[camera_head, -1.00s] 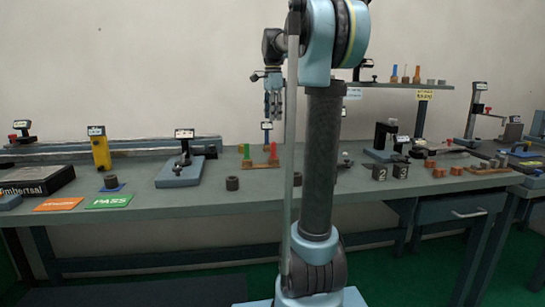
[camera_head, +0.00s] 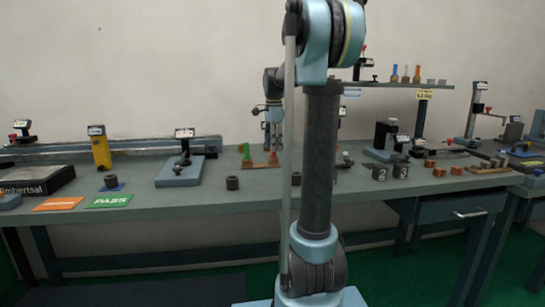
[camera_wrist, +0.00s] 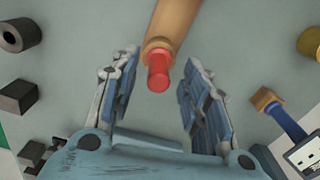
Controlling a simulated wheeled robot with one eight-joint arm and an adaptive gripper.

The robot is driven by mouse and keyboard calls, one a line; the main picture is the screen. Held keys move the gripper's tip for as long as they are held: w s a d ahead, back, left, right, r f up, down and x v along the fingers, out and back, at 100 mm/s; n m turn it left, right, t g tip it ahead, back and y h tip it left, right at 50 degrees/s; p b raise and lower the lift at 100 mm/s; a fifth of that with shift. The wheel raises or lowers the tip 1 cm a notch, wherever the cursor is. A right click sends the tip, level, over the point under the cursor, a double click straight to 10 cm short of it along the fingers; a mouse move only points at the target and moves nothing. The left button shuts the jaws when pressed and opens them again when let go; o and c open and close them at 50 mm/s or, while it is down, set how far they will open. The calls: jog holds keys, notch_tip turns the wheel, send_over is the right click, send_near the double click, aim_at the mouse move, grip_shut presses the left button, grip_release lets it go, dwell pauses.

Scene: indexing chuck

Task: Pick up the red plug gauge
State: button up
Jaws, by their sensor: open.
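The red plug gauge (camera_wrist: 158,72) shows its rounded red end in the middle of the wrist view, at the end of a tan bar (camera_wrist: 188,18). In the head view its red part (camera_head: 273,157) stands upright at the right end of a small wooden rack (camera_head: 262,165). My gripper (camera_wrist: 157,62) is open, with one finger on each side of the red end and a visible gap to both. In the head view my gripper (camera_head: 273,135) hangs above and close to the rack, partly hidden by my arm.
A green gauge (camera_head: 245,151) stands at the rack's left end. A dark ring (camera_head: 232,183) lies on the bench (camera_head: 215,202) in front. A fixture on a grey-blue base (camera_head: 180,171) stands to the left. A blue part (camera_wrist: 285,120) lies right of my fingers.

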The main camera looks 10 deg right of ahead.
jog(key=shift+f, duration=0.65)
jog(key=shift+c, duration=0.4)
grip_shut()
notch_tip(320, 180, up, 10)
jog(key=shift+f, duration=0.1)
jog(key=shift+s, duration=0.15)
